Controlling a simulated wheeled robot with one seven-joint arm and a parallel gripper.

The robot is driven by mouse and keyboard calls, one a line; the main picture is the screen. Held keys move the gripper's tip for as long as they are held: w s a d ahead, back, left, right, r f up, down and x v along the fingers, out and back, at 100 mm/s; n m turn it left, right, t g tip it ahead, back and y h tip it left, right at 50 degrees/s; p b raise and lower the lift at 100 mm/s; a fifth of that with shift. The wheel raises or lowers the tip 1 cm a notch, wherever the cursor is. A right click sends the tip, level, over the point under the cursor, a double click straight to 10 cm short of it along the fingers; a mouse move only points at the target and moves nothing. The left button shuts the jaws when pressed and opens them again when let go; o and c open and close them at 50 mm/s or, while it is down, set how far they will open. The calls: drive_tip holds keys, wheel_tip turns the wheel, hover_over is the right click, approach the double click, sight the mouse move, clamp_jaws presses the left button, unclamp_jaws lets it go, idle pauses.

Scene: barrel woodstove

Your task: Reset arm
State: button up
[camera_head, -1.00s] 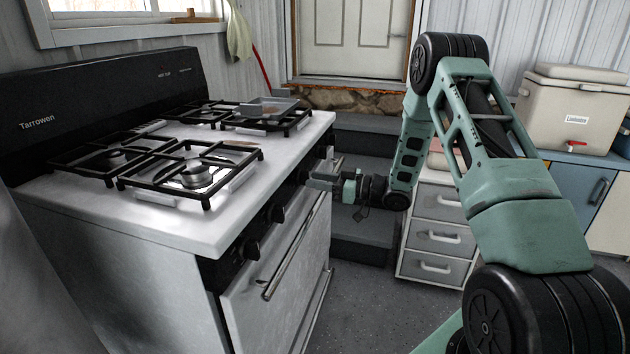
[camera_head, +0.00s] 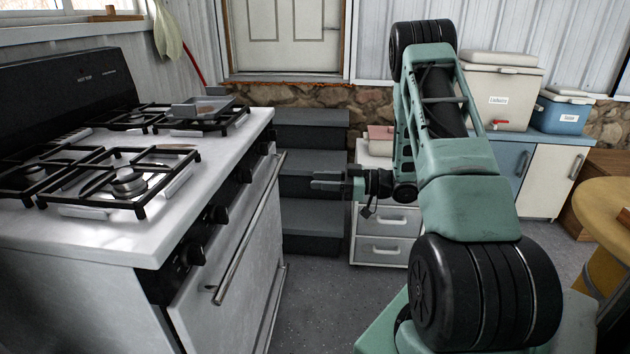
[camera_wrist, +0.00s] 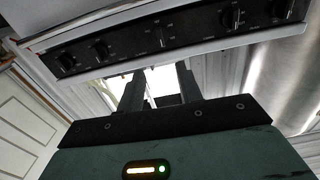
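My gripper (camera_head: 326,182) points left in the head view, in front of the dark steps and to the right of the stove. In the wrist view its two fingers (camera_wrist: 160,82) stand apart with nothing between them. My green arm is folded, with its elbow raised high. The white stove (camera_head: 190,140) stands at the left, with its oven door closed and the handle (camera_head: 250,228) clear of my gripper. The stove's knob panel (camera_wrist: 165,42) crosses the top of the wrist view.
A grey tray (camera_head: 202,107) sits on the stove's rear burner grate. Steps (camera_head: 312,185) lead to a door (camera_head: 286,35). A drawer unit (camera_head: 383,220), a cooler (camera_head: 500,95), a blue cooler (camera_head: 565,112) and a round wooden table (camera_head: 603,205) stand to the right. Open floor lies in front.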

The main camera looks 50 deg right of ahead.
idle(0.5)
drive_tip(key=w+a+r+m+g+h, duration=0.35)
drive_tip(key=w+a+h, duration=0.4)
drive_tip(key=h, duration=0.25)
drive_tip(key=s+a+r+n+g, duration=0.2)
drive_tip(key=s+a+g, duration=0.3)
drive_tip(key=s+a, duration=1.1)
drive_tip(key=s+a+r+n+g, duration=0.15)
drive_tip(key=s+a+g, duration=0.45)
drive_tip(key=s+a, duration=1.1)
wheel_tip(320, 180, up, 12)
drive_tip(key=p, duration=1.2)
drive_tip(key=shift+w+d+p, duration=0.35)
drive_tip(key=shift+w+p, duration=0.05)
drive_tip(key=shift+r, duration=0.1)
